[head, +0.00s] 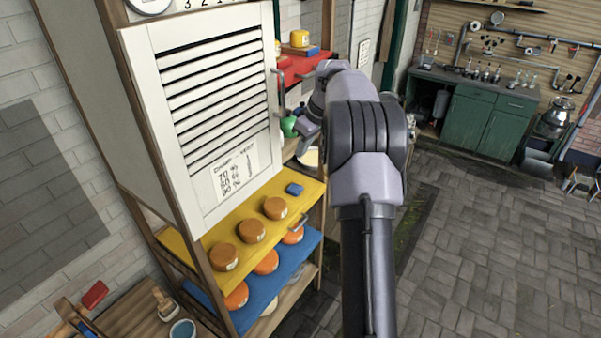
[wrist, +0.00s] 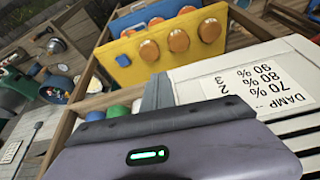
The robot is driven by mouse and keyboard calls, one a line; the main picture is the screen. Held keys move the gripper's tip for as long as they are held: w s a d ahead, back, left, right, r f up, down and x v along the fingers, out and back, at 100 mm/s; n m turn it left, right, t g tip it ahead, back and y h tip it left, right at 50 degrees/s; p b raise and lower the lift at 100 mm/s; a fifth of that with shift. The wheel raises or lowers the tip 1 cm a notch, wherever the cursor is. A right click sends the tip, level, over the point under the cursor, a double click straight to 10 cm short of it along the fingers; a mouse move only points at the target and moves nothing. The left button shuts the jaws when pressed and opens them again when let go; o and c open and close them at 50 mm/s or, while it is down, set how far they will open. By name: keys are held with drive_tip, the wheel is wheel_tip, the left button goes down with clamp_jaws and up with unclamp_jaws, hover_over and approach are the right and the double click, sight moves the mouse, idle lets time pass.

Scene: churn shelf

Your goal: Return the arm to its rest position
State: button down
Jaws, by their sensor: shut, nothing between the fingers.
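My arm (head: 368,240) rises from the bottom of the head view and bends over at a dark ribbed joint. My gripper (head: 305,146) hangs at the left end of the arm, beside the right edge of the white louvred door (head: 215,100) of the shelf. The gripper is shut and holds nothing. In the wrist view its purple body with a green light fills the bottom. The door with its damp label (wrist: 262,88) lies close at the right there.
A yellow shelf board (head: 265,222) carries several orange-brown rounds and a small blue block (head: 294,189). A blue board (head: 262,287) with more rounds is below. A red board (head: 297,68) is behind the arm. A green workbench (head: 480,115) stands far back. The paved floor at right is clear.

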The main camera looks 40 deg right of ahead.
drive_tip(key=s+a+f+m+b, duration=0.1)
drive_tip(key=s+a+f+b, duration=0.2)
drive_tip(key=a+b, duration=0.6)
drive_tip(key=s+a+f+m+b, duration=0.1)
drive_tip(key=s+a+f+b, duration=0.3)
drive_tip(key=a+b, duration=0.45)
drive_tip(key=s+a+f+m+b, duration=0.1)
drive_tip(key=s+a+f+b, duration=0.2)
drive_tip(key=a+b, duration=0.55)
drive_tip(key=s+a+f+m+b, duration=0.1)
drive_tip(key=s+a+f+b, duration=0.4)
drive_tip(key=s+a+f, duration=0.2)
drive_tip(key=s+a+f+m+t+y+b, duration=0.1)
drive_tip(key=s+a+f+b, duration=0.5)
drive_tip(key=s+f, duration=0.6)
wheel_tip(320, 180, down, 3)
drive_tip(key=shift+s+a+r+m+b, duration=0.2)
drive_tip(key=shift+a+m+b, duration=0.15)
drive_tip(key=shift+m, duration=0.35)
